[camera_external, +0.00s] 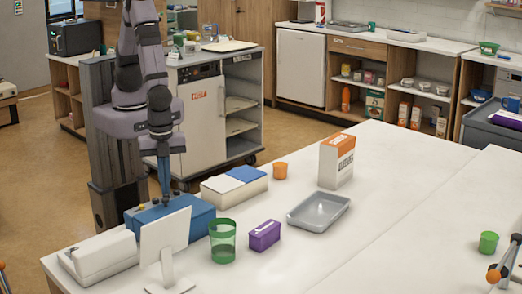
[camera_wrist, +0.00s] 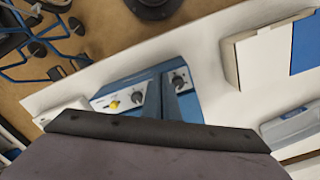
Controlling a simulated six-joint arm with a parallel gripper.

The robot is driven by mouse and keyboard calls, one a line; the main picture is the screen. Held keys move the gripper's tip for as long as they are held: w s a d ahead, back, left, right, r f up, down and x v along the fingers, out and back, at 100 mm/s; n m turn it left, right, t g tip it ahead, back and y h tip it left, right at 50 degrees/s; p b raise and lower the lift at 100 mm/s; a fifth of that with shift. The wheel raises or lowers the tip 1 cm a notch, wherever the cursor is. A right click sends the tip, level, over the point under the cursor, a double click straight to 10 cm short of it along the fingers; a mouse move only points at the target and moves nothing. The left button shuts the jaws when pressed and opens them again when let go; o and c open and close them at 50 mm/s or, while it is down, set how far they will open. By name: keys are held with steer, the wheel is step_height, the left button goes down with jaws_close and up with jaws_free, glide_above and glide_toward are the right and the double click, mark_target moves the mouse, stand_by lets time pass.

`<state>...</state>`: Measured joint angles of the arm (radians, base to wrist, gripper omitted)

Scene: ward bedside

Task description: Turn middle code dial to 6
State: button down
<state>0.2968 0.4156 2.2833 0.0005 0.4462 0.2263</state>
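The blue code box (camera_external: 185,217) sits on the white table near its left corner, partly hidden by a white panel. In the wrist view its pale face (camera_wrist: 122,94) shows a yellow knob (camera_wrist: 113,104), a dark dial (camera_wrist: 135,97) and another dark dial (camera_wrist: 179,81) further right. Blue parts cover the face between the two dark dials, so I cannot make out a dial there. No number can be read. My gripper (camera_external: 164,194) points down at the box top, very close to it; I cannot tell whether it touches or how its fingers stand.
A white panel on a stand (camera_external: 165,238) and a white case (camera_external: 98,256) stand close by. A green cup (camera_external: 222,243), purple box (camera_external: 264,236), blue-and-white box (camera_external: 234,189), orange cup (camera_external: 280,171), grey tray (camera_external: 319,226) and carton (camera_external: 337,160) stand to the right. The table's right is mostly clear.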

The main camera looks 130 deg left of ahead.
steer(key=shift+w+r, duration=0.1)
steer(key=shift+s+a, duration=0.15)
steer(key=shift+s, duration=0.1)
step_height(320, 180, up, 6)
steer(key=p, duration=0.6)
steer(key=shift+s, duration=0.1)
